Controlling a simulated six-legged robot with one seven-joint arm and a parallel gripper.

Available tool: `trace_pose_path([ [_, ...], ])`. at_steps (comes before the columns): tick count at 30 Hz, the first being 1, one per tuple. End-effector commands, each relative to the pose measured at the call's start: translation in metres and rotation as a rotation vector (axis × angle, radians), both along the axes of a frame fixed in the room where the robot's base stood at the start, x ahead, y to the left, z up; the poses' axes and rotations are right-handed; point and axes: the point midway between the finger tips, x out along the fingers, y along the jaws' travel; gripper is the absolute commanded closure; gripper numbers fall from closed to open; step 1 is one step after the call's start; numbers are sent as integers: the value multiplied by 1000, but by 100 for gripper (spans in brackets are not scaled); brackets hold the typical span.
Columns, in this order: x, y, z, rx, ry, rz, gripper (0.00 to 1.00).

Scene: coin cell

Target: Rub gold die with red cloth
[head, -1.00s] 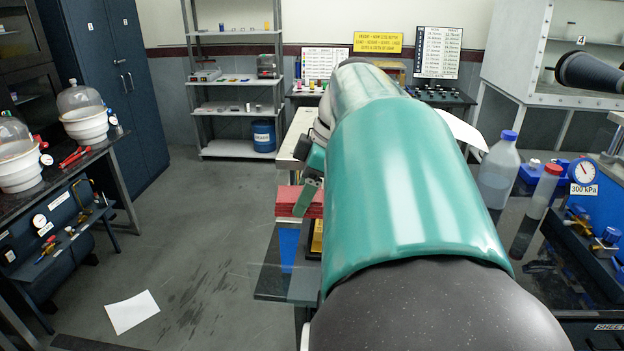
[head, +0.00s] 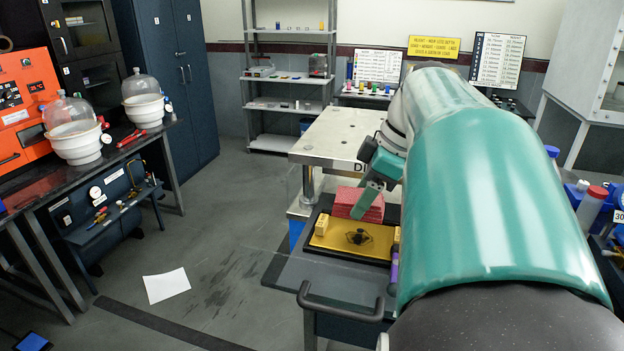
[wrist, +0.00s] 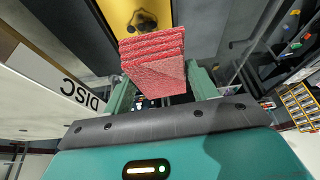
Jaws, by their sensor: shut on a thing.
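The gold die (head: 330,238) is a flat gold plate with a dark patch in its middle, lying on a black tray on the cart. It also shows at the top of the wrist view (wrist: 122,22). The red cloth (head: 346,203) is a folded, layered pad at the die's far edge in the head view. In the wrist view the cloth (wrist: 150,62) sits between the green fingers. My gripper (head: 370,192) is shut on the cloth. I cannot tell whether the cloth touches the die. My arm hides the die's right side.
Small yellow blocks (head: 321,225) stand beside the die. A light metal table (head: 335,135) is just behind the cloth. The cart has a dark handle (head: 340,309) at its front. A bench (head: 40,190) with bell jars is at left. The floor between is open, with a white sheet (head: 166,286).

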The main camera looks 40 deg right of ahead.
Motion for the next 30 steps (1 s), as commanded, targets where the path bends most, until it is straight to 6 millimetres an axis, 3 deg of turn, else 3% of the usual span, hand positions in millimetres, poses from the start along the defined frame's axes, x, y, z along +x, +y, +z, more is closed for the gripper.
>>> trace_pose_path([
  [8, 4, 3, -6, 1, 1, 0, 61],
  [21, 5, 4, -49, 1, 1, -1, 61],
  [30, 4, 3, -60, 1, -1, 0, 61],
])
